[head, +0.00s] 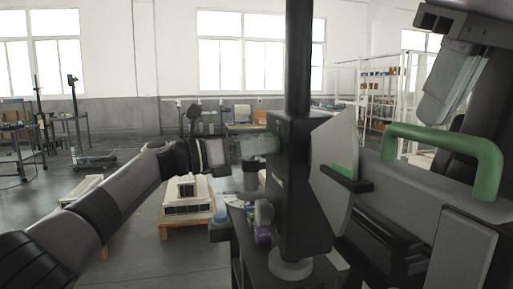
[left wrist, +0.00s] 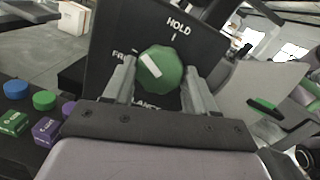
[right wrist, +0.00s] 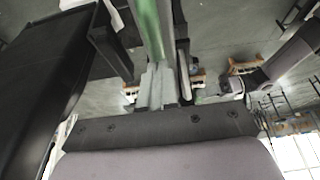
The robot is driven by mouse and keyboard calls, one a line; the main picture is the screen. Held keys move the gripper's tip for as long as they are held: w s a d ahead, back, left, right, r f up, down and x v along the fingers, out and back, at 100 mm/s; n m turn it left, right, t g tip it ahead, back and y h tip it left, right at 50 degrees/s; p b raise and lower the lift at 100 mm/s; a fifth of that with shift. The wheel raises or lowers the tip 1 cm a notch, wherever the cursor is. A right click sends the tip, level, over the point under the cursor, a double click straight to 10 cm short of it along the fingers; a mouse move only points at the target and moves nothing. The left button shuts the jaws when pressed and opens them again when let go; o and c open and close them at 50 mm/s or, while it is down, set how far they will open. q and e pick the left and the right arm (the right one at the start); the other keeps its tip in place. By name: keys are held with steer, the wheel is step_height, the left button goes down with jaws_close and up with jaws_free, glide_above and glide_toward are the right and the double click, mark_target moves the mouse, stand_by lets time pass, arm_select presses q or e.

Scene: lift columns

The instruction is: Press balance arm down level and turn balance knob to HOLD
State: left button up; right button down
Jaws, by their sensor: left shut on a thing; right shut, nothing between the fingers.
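The green balance knob (left wrist: 160,68) sits on a black panel marked HOLD above and FREE to the left. Its white mark points up-left, towards FREE. My left gripper (left wrist: 157,88) is shut on the knob, one finger on each side; it also shows in the head view (head: 236,150). The grey balance arm (head: 470,205) extends right from the black column, with a green handle (head: 445,148). A black pointer (head: 347,179) lies at a green mark on the light grey plate (head: 335,205). My right gripper (right wrist: 160,85) is shut and empty, close to a green bar (right wrist: 150,25); contact is unclear.
The black column (head: 290,190) with its tall pole stands mid-view. Blue, green and purple caps (left wrist: 43,99) and small boxes lie on a black surface beside it. A pallet with a white-and-black stack (head: 187,200) stands on the floor behind my left arm.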

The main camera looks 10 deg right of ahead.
arm_select(q)
steer(key=shift+r, duration=0.1)
steer(key=o, duration=1.1)
steer(key=shift+c, duration=0.2)
steer(key=shift+a, duration=0.15)
steer(key=s+a, duration=0.2)
steer(key=a, duration=0.9)
steer(key=shift+s+a+f, duration=0.15)
steer(key=shift+a+f, duration=0.1)
steer(key=shift+f, duration=0.15)
